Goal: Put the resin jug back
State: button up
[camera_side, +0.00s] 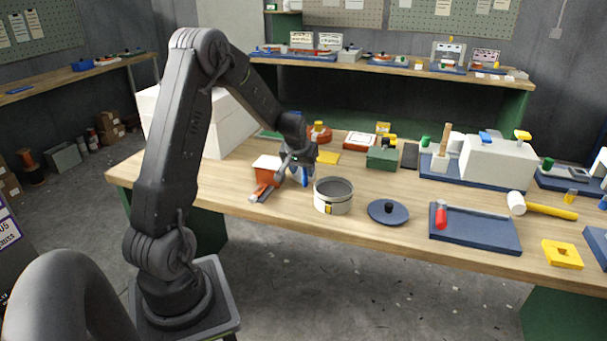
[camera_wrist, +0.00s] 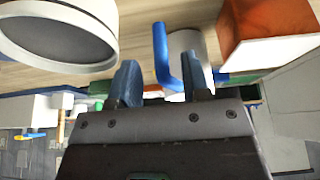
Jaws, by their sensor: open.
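What looks like the resin jug, a pale grey cylinder (camera_wrist: 186,45) with a blue handle (camera_wrist: 160,55), stands just beyond my fingers in the wrist view. In the side view it is mostly hidden behind my gripper, with a bit of blue (camera_side: 305,178) showing. My gripper (camera_side: 296,165) is low over the bench there. Its two blue-grey fingers (camera_wrist: 160,82) are apart with the handle in front of the space between them. I cannot tell whether they touch it.
A round white-rimmed pot (camera_side: 333,196) stands to the right, and an orange-red box (camera_side: 268,169) to the left. A dark lid (camera_side: 388,211) and a blue tray (camera_side: 475,229) lie further right. The wooden bench (camera_side: 240,205) is bare at its front left.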

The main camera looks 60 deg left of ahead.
jog(key=v, duration=0.9)
jog(key=s+d+r+m+t+h, duration=0.15)
jog(key=d+r, duration=0.25)
jog(key=d, duration=0.4)
jog(key=s+d+r+m+y, duration=0.1)
jog(key=s+d+r+m, duration=0.15)
jog(key=d, duration=0.55)
jog(key=s+d+r+m+h, duration=0.2)
jog(key=s+d+m, duration=0.3)
jog(key=s+d, duration=0.7)
jog(key=d+t, duration=0.1)
jog(key=d, duration=0.1)
jog(key=shift+d+r+h, duration=0.2)
jog(key=shift+d+h, duration=0.1)
jog(key=shift+h, duration=0.05)
